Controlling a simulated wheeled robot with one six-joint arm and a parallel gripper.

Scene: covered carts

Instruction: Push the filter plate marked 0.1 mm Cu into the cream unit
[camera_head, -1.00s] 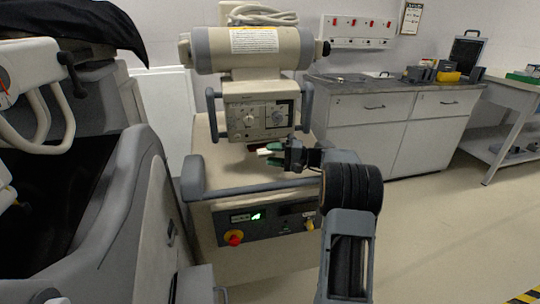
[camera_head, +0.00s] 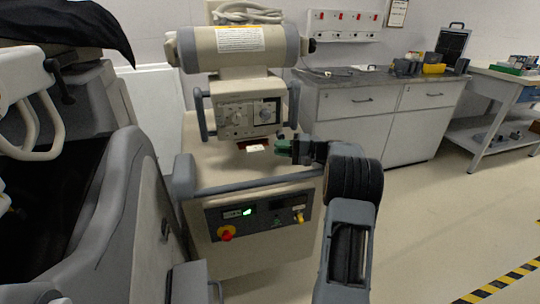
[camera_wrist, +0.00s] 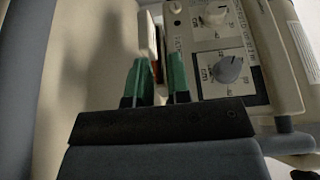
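The filter plate (camera_head: 256,148) shows as a small white end piece with a dark red part behind it, just under the front of the cream unit's control head (camera_head: 249,110). How far it sits in is hard to tell. Its marking is not readable. My gripper (camera_head: 279,146) has green fingertips and stands to the right of the plate, apart from it. In the wrist view the two green fingers (camera_wrist: 158,78) are apart with a gap between them. The plate's white edge (camera_wrist: 148,36) lies beyond the fingertips, nearer the left one, with a red strip beside it.
The cream unit's cart has a grey handle rail (camera_head: 250,187) in front, below my arm. A grey machine (camera_head: 120,190) stands close on the left. A drawer bench (camera_head: 375,110) stands at the back right. The floor at the right is clear.

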